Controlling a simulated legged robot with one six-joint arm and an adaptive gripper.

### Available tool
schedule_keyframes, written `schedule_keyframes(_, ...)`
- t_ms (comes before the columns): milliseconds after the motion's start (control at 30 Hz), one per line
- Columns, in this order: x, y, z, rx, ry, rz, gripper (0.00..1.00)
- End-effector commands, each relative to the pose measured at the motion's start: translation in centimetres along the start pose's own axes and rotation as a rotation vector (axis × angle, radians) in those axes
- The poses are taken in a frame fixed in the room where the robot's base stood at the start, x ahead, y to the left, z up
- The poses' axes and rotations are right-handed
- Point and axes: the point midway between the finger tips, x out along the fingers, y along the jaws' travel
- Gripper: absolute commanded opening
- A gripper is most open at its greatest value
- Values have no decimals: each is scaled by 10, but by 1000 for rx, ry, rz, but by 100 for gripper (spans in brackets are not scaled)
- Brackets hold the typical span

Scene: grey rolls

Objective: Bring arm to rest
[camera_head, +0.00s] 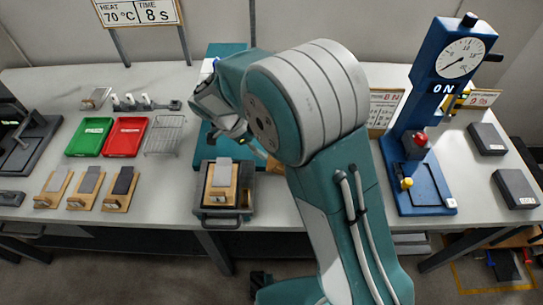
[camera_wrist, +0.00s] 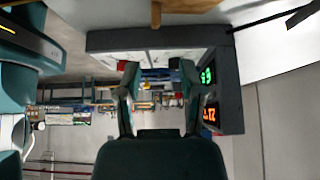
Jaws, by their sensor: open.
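My arm (camera_head: 305,100), teal and white, rises from the bottom of the head view and bends over at the top, folding to the left above the table. Its wrist end (camera_head: 215,105) hangs over the teal machine behind the middle of the table. In the wrist view, my gripper (camera_wrist: 160,80) has its two fingers spread apart with nothing between them. The arm's large round joint hides part of the table's middle in the head view.
The white table (camera_head: 265,205) holds green (camera_head: 90,137) and red (camera_head: 126,137) trays, a wire rack (camera_head: 165,135), several wooden blocks with grey pieces, and a dark fixture (camera_head: 222,195). A blue gauge press (camera_head: 430,130) stands right. The wrist view shows a dark-framed display unit (camera_wrist: 222,80) close by.

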Motion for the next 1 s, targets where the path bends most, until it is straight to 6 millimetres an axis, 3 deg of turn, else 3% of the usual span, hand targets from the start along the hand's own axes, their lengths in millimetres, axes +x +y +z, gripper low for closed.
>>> schedule_keyframes(100, -23, 0, 0, 0, -3, -2, 50)
schedule_keyframes(233, -38, 0, 0, 0, -1, -1, 50)
schedule_keyframes(600, -45, 1, -5, -14, -10, 1, 50)
schedule_keyframes(733, -52, 6, -34, -107, -70, -2, 50)
schedule_keyframes(1000, -64, 36, -118, -446, -252, -96, 50)
